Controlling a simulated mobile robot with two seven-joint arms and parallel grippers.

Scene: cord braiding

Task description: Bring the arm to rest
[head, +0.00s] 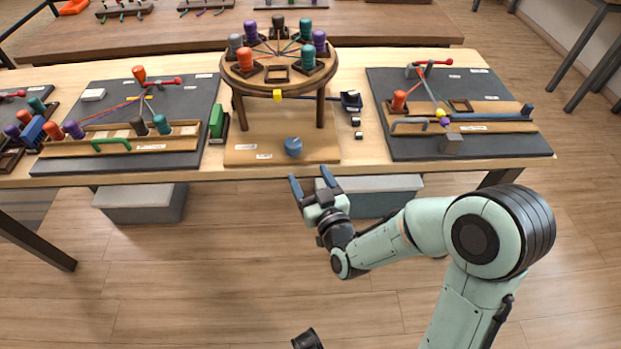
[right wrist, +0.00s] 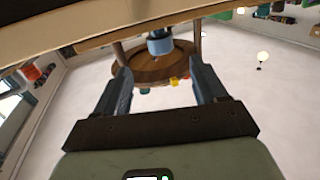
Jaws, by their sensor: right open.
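My right gripper (head: 312,184) is open and empty in front of the table's front edge, its fingers pointing toward the table. In the right wrist view, the two fingers (right wrist: 162,82) are spread with nothing between them. The round wooden braiding stand (head: 278,66) is on the table beyond the gripper. Several coloured bobbins, such as an orange one (head: 245,58) and a teal one (head: 308,57), stand around its top with cords meeting at the middle. A blue knob (head: 293,147) is on the stand's base, apart from my fingers.
A dark board with bobbins (head: 95,100) is left on the table, another dark board (head: 500,146) right. A green block (head: 218,122) stands beside the stand. Grey boxes (head: 143,203) are under the table. The floor (head: 200,270) before the table is clear.

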